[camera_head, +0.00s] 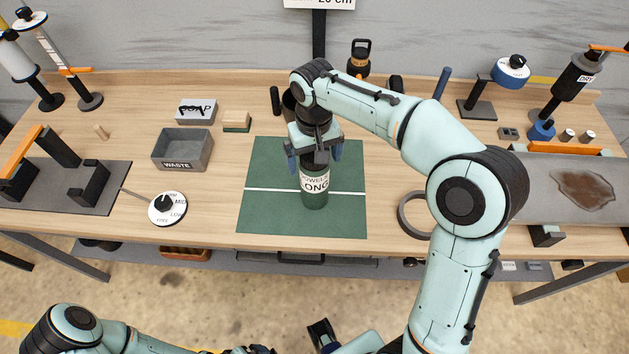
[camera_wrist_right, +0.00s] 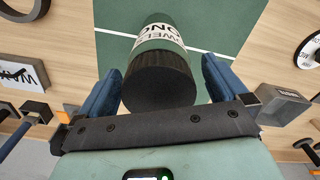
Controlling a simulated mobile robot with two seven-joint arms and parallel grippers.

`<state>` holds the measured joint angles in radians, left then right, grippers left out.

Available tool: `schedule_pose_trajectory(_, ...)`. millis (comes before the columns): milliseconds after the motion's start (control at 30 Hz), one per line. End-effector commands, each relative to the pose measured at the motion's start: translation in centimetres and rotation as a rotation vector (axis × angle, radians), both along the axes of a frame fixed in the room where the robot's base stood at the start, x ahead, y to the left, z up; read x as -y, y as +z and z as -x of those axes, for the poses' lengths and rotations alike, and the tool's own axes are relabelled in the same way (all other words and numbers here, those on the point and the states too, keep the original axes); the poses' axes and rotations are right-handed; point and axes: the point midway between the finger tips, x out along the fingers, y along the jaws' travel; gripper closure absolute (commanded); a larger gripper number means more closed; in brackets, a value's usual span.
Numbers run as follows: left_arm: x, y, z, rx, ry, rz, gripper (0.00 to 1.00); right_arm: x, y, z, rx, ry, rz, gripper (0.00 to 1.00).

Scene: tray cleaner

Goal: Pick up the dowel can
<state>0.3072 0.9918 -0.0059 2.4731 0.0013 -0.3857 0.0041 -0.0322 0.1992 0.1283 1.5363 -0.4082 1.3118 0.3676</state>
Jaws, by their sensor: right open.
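The dowel can (camera_head: 314,190) stands upright on the green mat (camera_head: 265,213). It is dark green with a black top and a white label; the letters "ONG" show. My right gripper (camera_head: 316,152) is directly above the can, pointing down and open. In the right wrist view, the can (camera_wrist_right: 165,45) shows between the two spread blue fingers of this gripper (camera_wrist_right: 160,88), its black lid facing the camera. I cannot tell whether the fingers reach below the lid. My left arm (camera_head: 75,330) shows at the bottom edge, and its jaws are not clear.
A dial (camera_head: 168,208) lies near the front edge. A dark ring (camera_head: 415,214) lies right of the mat. A stained tray (camera_head: 583,188) is at right.

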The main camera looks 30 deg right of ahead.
Motion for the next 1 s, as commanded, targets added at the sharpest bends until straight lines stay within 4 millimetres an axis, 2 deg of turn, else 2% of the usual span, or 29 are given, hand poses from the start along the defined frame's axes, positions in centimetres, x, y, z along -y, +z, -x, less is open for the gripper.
schedule_pose_trajectory(33,0.0,-0.2,0.1,-0.001,0.0,0.0,0.02,0.1,-0.8,0.1,-0.002,-0.001,0.001,0.0)
schedule_pose_trajectory(133,0.0,-0.3,0.1,-0.001,0.001,0.0,0.02,0.1,-1.7,0.0,-0.001,-0.001,0.0,0.0)
schedule_pose_trajectory(400,0.0,-0.3,0.1,-0.001,0.0,0.0,0.02,0.0,-1.9,0.0,0.001,-0.001,-0.001,0.0)
schedule_pose_trajectory(667,0.0,-0.3,0.1,-0.001,0.001,0.0,0.02,0.0,-1.9,0.0,0.001,-0.001,-0.001,0.85)
schedule_pose_trajectory(700,0.0,-0.3,0.1,-0.001,0.001,0.0,0.02,0.0,-1.8,0.0,0.003,-0.001,-0.001,0.89)
schedule_pose_trajectory(1000,0.0,-0.2,0.1,-0.001,0.0,0.0,0.02,0.0,-1.4,-0.1,0.004,-0.001,0.0,0.89)
